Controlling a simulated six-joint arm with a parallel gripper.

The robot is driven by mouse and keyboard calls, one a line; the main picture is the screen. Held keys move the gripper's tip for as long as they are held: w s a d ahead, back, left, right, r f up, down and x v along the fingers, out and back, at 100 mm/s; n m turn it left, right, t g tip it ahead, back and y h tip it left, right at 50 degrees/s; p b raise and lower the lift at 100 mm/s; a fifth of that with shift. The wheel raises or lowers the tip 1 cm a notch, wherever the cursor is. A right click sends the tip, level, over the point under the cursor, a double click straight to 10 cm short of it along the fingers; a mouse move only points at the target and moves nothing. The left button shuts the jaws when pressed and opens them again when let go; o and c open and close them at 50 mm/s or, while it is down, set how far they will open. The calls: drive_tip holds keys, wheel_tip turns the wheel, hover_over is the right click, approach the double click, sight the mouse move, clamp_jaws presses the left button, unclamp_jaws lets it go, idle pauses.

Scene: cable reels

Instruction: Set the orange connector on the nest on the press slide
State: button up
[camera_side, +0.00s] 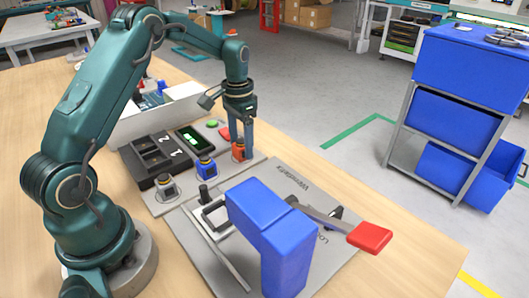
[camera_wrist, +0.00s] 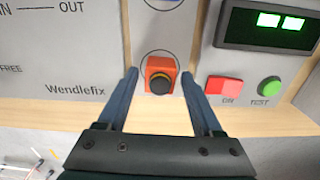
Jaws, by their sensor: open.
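The orange connector (camera_side: 238,154) stands on the light grey board; in the wrist view it is an orange block (camera_wrist: 160,66) with a dark round top. My gripper (camera_side: 240,142) points down over it. In the wrist view my gripper (camera_wrist: 160,76) is open, with one finger on each side of the connector and gaps visible between. The press (camera_side: 258,205) is a big blue body on a grey plate, with a red-ended lever (camera_side: 370,237). A metal frame (camera_side: 222,250) and a small dark upright piece (camera_side: 204,192) are at its left; I cannot tell clearly which part is the nest.
A blue connector (camera_side: 206,169) and a grey connector (camera_side: 166,188) stand in line with the orange one. A black two-slot tray (camera_side: 142,166), a green-lit display (camera_side: 195,138) and red (camera_wrist: 224,86) and green (camera_wrist: 269,86) buttons are close by. A white bin (camera_side: 140,124) stands behind.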

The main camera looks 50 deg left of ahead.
clamp_jaws()
drive_tip(key=shift+r, duration=3.8)
drive_tip(key=shift+f+n, duration=0.2)
drive_tip(key=shift+n, duration=0.1)
drive_tip(key=shift+s+d+f, duration=0.1)
drive_tip(key=shift+s+f, duration=0.1)
drive_tip(key=shift+f, duration=0.05)
drive_tip(key=s+d, duration=1.3)
drive_tip(key=s, duration=0.2)
drive_tip(key=shift+w+d+f, duration=0.1)
drive_tip(key=shift+w+f, duration=0.05)
drive_tip(key=shift+f, duration=0.7)
drive_tip(key=shift+w+d+f, duration=0.1)
drive_tip(key=shift+f, duration=0.75)
